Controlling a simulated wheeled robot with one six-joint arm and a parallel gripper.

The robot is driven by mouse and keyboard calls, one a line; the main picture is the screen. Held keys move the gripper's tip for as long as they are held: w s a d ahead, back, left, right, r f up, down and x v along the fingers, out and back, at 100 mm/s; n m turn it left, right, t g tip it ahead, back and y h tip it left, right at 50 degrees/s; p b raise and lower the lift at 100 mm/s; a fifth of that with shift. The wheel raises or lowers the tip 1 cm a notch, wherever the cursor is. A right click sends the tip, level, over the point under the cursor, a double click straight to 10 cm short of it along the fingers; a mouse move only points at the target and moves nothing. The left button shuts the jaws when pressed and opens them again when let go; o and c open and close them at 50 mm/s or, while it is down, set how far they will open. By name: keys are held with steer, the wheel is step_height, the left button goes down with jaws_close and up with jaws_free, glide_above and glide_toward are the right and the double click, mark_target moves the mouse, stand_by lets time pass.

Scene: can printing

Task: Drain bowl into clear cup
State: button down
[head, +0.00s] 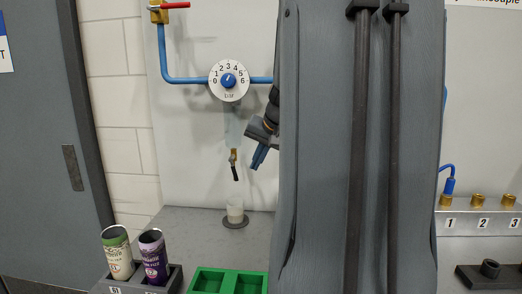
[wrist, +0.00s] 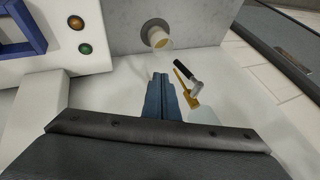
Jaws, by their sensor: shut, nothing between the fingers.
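The clear cup (head: 235,211) stands upright on a round dark pad on the grey bench; pale contents seem to show in it. The cup also shows in the wrist view (wrist: 158,40). Above it hangs a small brass tap (head: 233,156) with a black end pointing down; the tap appears in the wrist view too (wrist: 192,97). A faint translucent shape above the tap, below the dial, may be the bowl (head: 233,124); its level is unclear. My gripper (head: 259,158) is shut and empty, right of the tap. Its blue fingers (wrist: 161,82) point toward the cup, apart from the tap.
A numbered dial (head: 229,81) sits on blue pipe above, with a red-handled valve (head: 172,6) upstream. Two printed cans (head: 117,252) (head: 154,256) stand in a dark holder at front left, beside a green tray (head: 228,272). My arm hides the middle right.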

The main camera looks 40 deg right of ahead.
mark_target(234, 168)
steer(key=shift+w+a+f+p, duration=0.35)
steer(key=shift+w+f, duration=0.15)
steer(key=shift+w, duration=0.3)
steer(key=shift+w+a+f+p, duration=0.2)
steer(key=shift+w+f+p, duration=0.25)
steer(key=shift+w, duration=0.3)
steer(key=shift+w+a+f+p, duration=0.3)
steer(key=shift+w+f, duration=0.25)
steer(key=shift+w, duration=0.25)
steer(key=shift+w+a+f+b, duration=0.1)
steer(key=shift+w+b, duration=0.05)
steer(key=shift+b, duration=0.4)
